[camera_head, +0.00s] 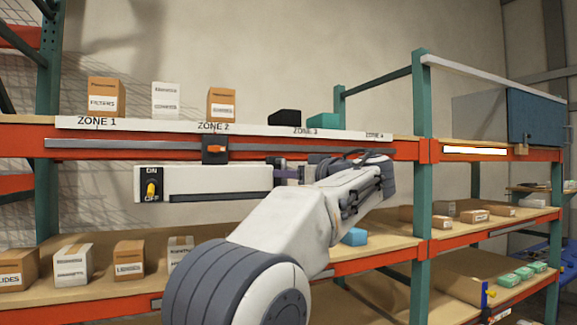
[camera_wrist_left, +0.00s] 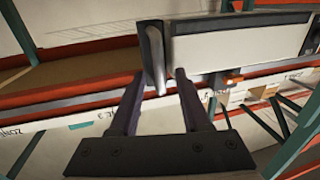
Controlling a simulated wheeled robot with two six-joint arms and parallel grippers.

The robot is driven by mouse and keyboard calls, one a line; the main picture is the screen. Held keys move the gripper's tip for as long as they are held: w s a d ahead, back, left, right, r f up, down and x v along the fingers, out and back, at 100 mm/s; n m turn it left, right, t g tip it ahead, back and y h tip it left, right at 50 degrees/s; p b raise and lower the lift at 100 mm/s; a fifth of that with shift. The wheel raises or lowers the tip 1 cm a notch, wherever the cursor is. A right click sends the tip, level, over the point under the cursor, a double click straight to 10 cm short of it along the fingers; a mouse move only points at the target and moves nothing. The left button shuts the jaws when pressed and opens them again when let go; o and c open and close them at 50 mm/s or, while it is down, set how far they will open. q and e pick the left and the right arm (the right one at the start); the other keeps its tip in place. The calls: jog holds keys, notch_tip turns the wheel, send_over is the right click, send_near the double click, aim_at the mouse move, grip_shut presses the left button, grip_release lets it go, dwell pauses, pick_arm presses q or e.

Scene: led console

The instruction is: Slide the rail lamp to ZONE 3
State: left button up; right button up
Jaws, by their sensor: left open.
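The rail lamp (camera_head: 225,182) is a long pale box hanging under a carriage with an orange knob (camera_head: 215,150). The carriage sits on the grey rail (camera_head: 110,144) below the ZONE 2 label (camera_head: 213,128). A yellow ON/OFF switch (camera_head: 151,189) is at the lamp's left end. The ZONE 3 label (camera_head: 305,132) is farther right. My left gripper (camera_head: 280,172) is at the lamp's right end. In the left wrist view, my left gripper (camera_wrist_left: 159,76) is open, with the lamp's upright end piece (camera_wrist_left: 153,58) between or just beyond its fingertips; contact is unclear. My right gripper is out of view.
Boxes (camera_head: 106,96) and a black item (camera_head: 285,117) stand on the shelf above the rail. More boxes (camera_head: 130,260) line the lower shelf. A green post (camera_head: 422,180) stands to the right. A lit strip (camera_head: 475,150) is beyond it. The rail right of the carriage looks clear.

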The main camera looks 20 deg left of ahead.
pick_arm(q)
jog(key=shift+w+a, duration=0.2)
jog(key=shift+a, duration=0.2)
grip_shut()
dwell(1.2)
